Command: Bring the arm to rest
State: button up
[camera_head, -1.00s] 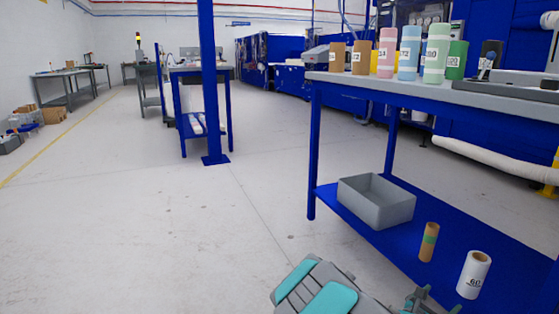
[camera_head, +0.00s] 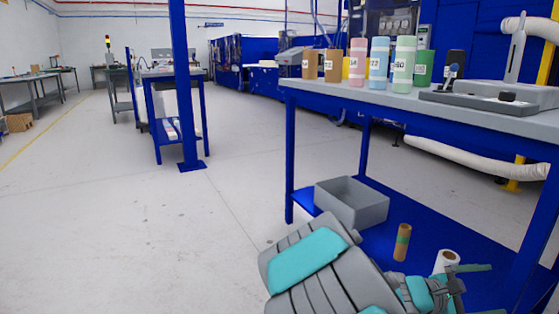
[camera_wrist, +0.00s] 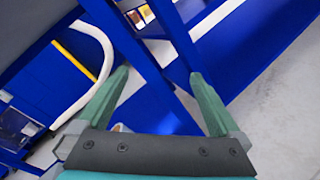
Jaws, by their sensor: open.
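My gripper (camera_head: 484,290) is at the lower right in the head view, in front of the workbench's blue lower shelf (camera_head: 385,245). It is partly cut off by the lower edge. In the wrist view my gripper (camera_wrist: 160,78) shows two green fingers spread wide with nothing held between them. Behind the fingers are blue bench parts and pale floor. My folded grey and teal arm fills the bottom middle of the head view. The gripper partly covers a white roll (camera_head: 447,260) on the lower shelf.
The workbench top (camera_head: 440,112) holds several numbered coloured cylinders (camera_head: 379,63) and a grey device (camera_head: 500,95). A grey bin (camera_head: 352,201) and a brown roll (camera_head: 402,242) stand on the lower shelf. A blue post (camera_head: 183,90) stands left of centre.

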jog(key=s+a+r+m+g+y+p, duration=0.1)
jog(key=s+a+m+g+y+p, duration=0.2)
jog(key=s, duration=0.4)
jog(key=s+a+m+g+y, duration=0.1)
jog(key=s+a+m+y, duration=0.4)
jog(key=s, duration=0.3)
jog(key=s+a+m+t+y+p, duration=0.1)
jog(key=a+y, duration=0.3)
jog(key=a, duration=0.8)
jog(key=s+a+r+m+t+y+p, duration=0.1)
jog(key=s+a+y+p, duration=0.2)
jog(key=a, duration=0.9)
jog(key=shift+s+r+y, duration=0.15)
jog(key=shift+s+y, duration=0.6)
jog(key=shift+y, duration=0.15)
